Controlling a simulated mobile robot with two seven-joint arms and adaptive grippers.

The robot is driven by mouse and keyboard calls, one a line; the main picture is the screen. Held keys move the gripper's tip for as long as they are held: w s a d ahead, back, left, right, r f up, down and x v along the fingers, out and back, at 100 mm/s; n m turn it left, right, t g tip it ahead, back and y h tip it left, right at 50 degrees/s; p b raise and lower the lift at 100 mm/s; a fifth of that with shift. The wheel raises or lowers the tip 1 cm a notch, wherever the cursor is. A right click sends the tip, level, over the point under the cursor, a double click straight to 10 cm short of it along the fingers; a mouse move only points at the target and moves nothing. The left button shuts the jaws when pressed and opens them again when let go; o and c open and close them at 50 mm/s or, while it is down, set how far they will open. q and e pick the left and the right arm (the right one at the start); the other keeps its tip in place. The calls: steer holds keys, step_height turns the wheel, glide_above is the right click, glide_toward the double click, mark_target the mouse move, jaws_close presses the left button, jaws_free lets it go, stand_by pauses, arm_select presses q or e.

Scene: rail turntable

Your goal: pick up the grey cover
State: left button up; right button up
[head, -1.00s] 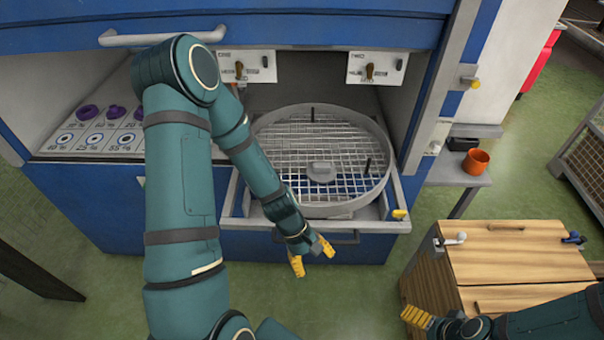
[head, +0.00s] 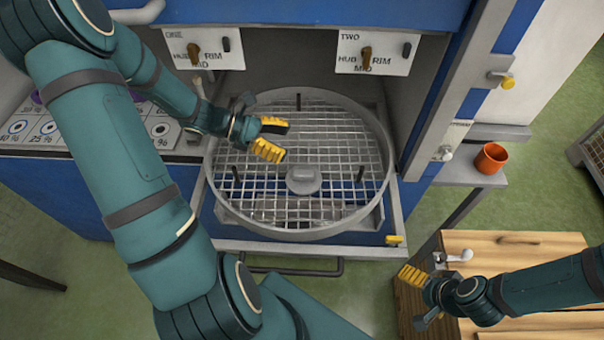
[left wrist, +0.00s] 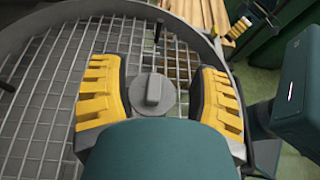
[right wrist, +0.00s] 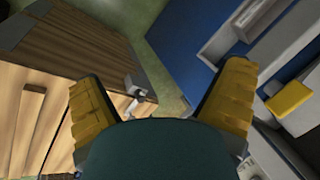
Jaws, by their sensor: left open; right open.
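The grey cover (head: 303,179) is a small round disc with a raised bar handle, lying on the wire grid inside the round grey basket (head: 218,205). In the left wrist view the cover (left wrist: 152,92) shows between the fingertips, further off along the line of the jaws. My left gripper (head: 276,139) is open and empty above the grid, up and left of the cover in the head view. My right gripper (head: 411,290) is open and empty beside the wooden chest; its fingers also show in the right wrist view (right wrist: 160,100).
Several dark upright pegs (head: 360,172) stand in the basket. Two labelled switch panels (head: 375,52) hang above it. An orange cup (head: 491,158) stands on a side shelf. A wooden chest (head: 515,245) is at the lower right.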

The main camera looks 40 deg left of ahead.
arm_select(q)
steer(key=f, duration=0.1)
steer(key=b, duration=0.3)
glide_toward(307, 172)
steer(key=x, duration=0.3)
steer(key=shift+d+f, duration=0.25)
steer(key=shift+f, duration=0.1)
steer(key=shift+w+d+f, duration=0.1)
steer(key=shift+w+d, duration=0.35)
steer(key=shift+d, duration=0.05)
steer(key=shift+w+d+f, duration=0.1)
steer(key=shift+w+d, duration=0.15)
steer(key=shift+d, duration=0.25)
steer(key=x, duration=0.5)
steer(key=shift+b, duration=0.3)
arm_select(e)
steer(key=f, duration=0.2)
steer(key=s+f, duration=0.1)
steer(key=f, duration=0.1)
steer(key=shift+s+f, duration=0.15)
arm_select(q)
steer(key=shift+a, duration=0.1)
jaws_close()
